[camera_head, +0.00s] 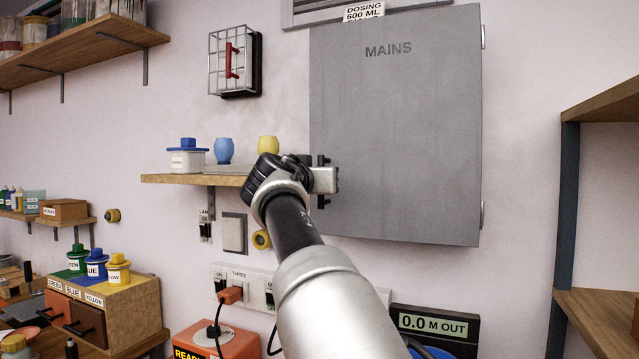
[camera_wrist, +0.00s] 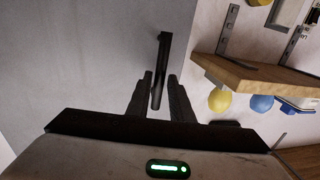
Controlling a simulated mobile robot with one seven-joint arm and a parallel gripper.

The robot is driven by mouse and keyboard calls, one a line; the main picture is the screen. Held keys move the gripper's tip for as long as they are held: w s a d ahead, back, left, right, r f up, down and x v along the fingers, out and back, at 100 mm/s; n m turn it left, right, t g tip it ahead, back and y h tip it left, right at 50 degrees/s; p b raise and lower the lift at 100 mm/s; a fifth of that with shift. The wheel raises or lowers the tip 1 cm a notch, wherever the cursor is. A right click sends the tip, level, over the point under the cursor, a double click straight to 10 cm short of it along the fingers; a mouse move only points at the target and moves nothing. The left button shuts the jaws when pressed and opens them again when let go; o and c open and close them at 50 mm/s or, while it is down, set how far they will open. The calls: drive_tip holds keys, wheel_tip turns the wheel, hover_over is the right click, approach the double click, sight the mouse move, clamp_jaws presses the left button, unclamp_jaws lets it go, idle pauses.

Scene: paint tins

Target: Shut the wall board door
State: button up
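The wall board door (camera_head: 400,130) is a large grey panel marked MAINS, with hinges on its right edge. It looks roughly parallel to the wall; I cannot tell whether it stands slightly ajar. Its dark bar handle (camera_wrist: 163,48) is near the left edge. My gripper (camera_head: 324,181) is at that left edge, over the handle. In the wrist view my gripper's fingers (camera_wrist: 160,82) stand on either side of the handle, with narrow gaps showing, so they look open around it. The grey door face (camera_wrist: 80,60) fills the left of that view. The fingers partly hide the handle in the head view.
A small wall shelf (camera_head: 165,179) with a white tub (camera_head: 187,160), a blue vase (camera_head: 224,151) and a yellow vase (camera_head: 268,146) stands just left of my gripper. A socket strip (camera_head: 236,277) runs below. A wooden shelf unit (camera_head: 603,100) stands on the right.

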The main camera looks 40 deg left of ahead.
drive_tip(key=b+v, duration=1.2)
drive_tip(key=v, duration=0.4)
drive_tip(key=shift+s, duration=0.3)
drive_tip(key=shift+f, duration=0.1)
